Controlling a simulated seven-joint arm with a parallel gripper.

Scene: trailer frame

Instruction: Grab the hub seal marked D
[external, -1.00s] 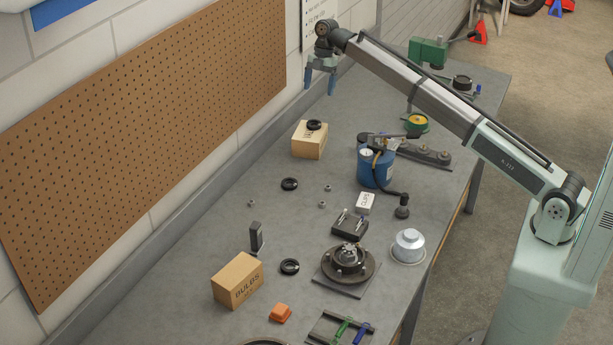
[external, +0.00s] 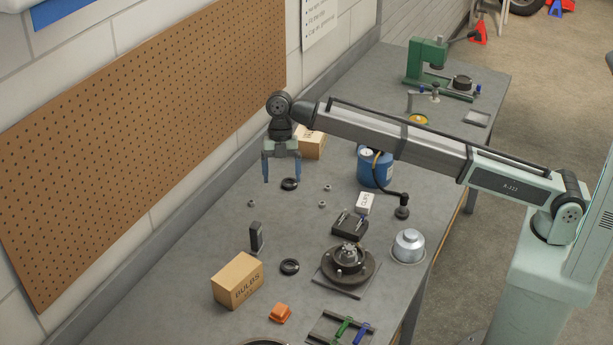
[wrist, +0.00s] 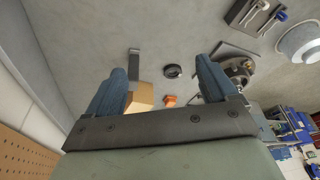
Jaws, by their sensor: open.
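Two black ring-shaped seals lie flat on the bench in the external view. The farther seal (external: 289,184) appears between and just behind my fingertips. The nearer seal (external: 289,267) lies to the right of the bulbs box, and it also shows in the wrist view (wrist: 172,71). No letter on either seal is legible, so I cannot tell which is marked D. My gripper (external: 281,180) is open and empty, pointing down; its height above the bench is unclear. Its two blue fingers spread wide in the wrist view (wrist: 160,67).
The bulbs box (external: 237,281), a black upright block (external: 256,237) and an orange piece (external: 280,313) stand near the front. A hub (external: 348,263) on a plate, a silver cup (external: 408,246) and a blue canister (external: 375,168) are right. Another carton (external: 313,146) is behind my wrist.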

